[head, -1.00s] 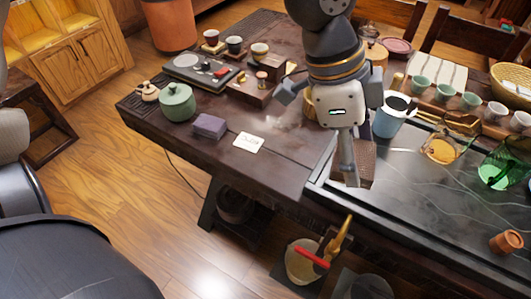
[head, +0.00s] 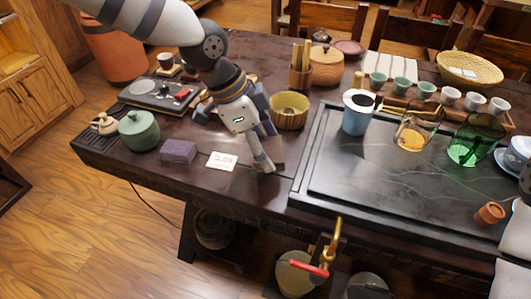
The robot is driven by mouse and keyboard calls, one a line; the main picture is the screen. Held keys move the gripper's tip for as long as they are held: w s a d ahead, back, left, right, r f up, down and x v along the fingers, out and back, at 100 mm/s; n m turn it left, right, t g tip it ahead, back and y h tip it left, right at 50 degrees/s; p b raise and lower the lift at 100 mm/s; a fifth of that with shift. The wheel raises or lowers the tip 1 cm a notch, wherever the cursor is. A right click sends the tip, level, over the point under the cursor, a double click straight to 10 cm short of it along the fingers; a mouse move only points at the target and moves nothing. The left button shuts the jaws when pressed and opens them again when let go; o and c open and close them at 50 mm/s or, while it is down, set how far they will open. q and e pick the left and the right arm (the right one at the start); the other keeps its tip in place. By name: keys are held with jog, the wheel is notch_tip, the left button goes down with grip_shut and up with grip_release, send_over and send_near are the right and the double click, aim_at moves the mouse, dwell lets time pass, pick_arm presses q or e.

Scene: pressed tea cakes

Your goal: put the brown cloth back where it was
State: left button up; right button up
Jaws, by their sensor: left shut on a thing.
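My left gripper (head: 268,158) reaches down over the dark wooden table, just right of the white card. It is shut on the brown cloth (head: 277,151), a folded block partly hidden by the finger. The cloth is low over the table, left of the black stone tray; I cannot tell whether it touches the wood. A folded purple cloth (head: 178,151) lies left of the card (head: 222,161). My right gripper is out of view.
A green lidded jar (head: 138,131) stands left of the purple cloth. A ribbed yellow bowl (head: 289,110) stands behind my gripper. The black stone tray (head: 345,195) holds a blue pitcher (head: 357,113) and glass vessels. The table's front edge is close.

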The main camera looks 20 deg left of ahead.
pick_arm(q)
jog(key=shift+w+a+f, duration=0.1)
jog(key=shift+w+f, duration=0.05)
jog(key=shift+f, duration=0.75)
jog(key=shift+w+a+f, duration=0.1)
jog(key=shift+f, duration=0.8)
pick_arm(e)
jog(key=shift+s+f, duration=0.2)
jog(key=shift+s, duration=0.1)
pick_arm(q)
jog(key=shift+f, duration=0.2)
jog(key=o, duration=1.1)
jog(key=shift+o, duration=0.2)
jog(key=shift+r, duration=0.1)
jog(key=p+v, duration=0.1)
jog(key=v, duration=1.1)
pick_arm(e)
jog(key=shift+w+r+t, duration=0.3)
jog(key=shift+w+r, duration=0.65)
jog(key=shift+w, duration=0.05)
